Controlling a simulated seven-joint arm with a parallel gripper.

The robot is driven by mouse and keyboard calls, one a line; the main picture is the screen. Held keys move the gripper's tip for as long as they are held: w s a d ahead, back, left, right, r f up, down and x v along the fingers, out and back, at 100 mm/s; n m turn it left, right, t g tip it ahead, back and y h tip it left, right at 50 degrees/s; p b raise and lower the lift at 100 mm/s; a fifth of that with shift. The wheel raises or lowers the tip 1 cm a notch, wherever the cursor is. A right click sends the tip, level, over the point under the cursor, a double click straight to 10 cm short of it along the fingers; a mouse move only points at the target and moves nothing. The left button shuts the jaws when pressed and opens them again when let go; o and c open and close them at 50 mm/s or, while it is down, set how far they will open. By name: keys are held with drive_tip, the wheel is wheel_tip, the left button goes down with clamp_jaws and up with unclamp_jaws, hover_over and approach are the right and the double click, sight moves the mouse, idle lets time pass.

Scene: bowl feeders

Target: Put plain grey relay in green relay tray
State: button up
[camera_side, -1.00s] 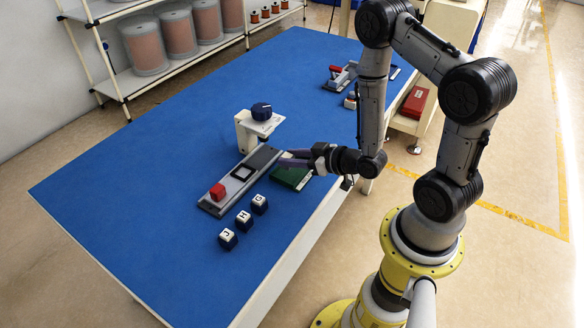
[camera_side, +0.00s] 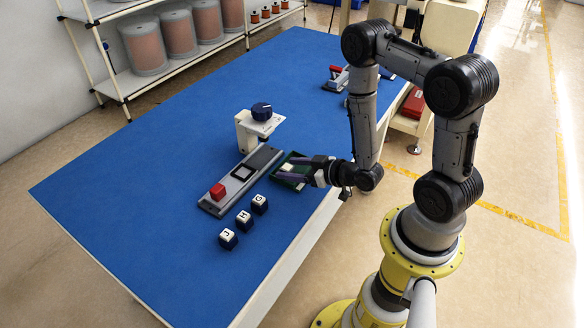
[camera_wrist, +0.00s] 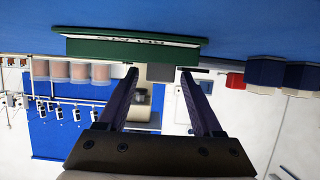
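The green relay tray (camera_side: 303,163) lies near the table's right edge, beside the long grey fixture. In the wrist view the tray (camera_wrist: 75,50) is upside down, with a pale lettered strip. In the wrist view a plain grey block (camera_wrist: 160,73) shows past the tray's rim, between my fingers with gaps on both sides. My gripper (camera_side: 285,175) is low at the tray, and its fingers (camera_wrist: 159,72) are spread apart. The fingers partly hide the tray in the side view.
The grey fixture (camera_side: 222,201) carries a red block (camera_side: 217,191) and a black square frame. Several dark blue lettered cubes (camera_side: 243,218) stand in front. The table's left part is clear.

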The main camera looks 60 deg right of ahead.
drive_tip(key=shift+r, duration=0.15)
drive_tip(key=v, duration=0.7)
drive_tip(key=shift+s+r, duration=0.1)
drive_tip(key=shift+r, duration=0.05)
drive_tip(key=w+d+r+n+g+h, duration=0.1)
drive_tip(key=w+r+g, duration=0.1)
drive_tip(key=r, duration=0.4)
drive_tip(key=w+d+r+g+h, duration=0.1)
drive_tip(key=r+g, duration=0.2)
drive_tip(key=r, duration=0.3)
drive_tip(key=s+a+r+g+y, duration=0.1)
drive_tip(key=s+a+r, duration=0.3)
drive_tip(key=s, duration=0.4)
drive_tip(key=s+a+r+m+g+y, duration=0.1)
drive_tip(key=s+a+r+g, duration=0.1)
drive_tip(key=s+a+r, duration=0.2)
drive_tip(key=s+r, duration=0.3)
drive_tip(key=s, duration=0.1)
drive_tip(key=shift+a+r, duration=0.25)
drive_tip(key=shift+a, duration=0.1)
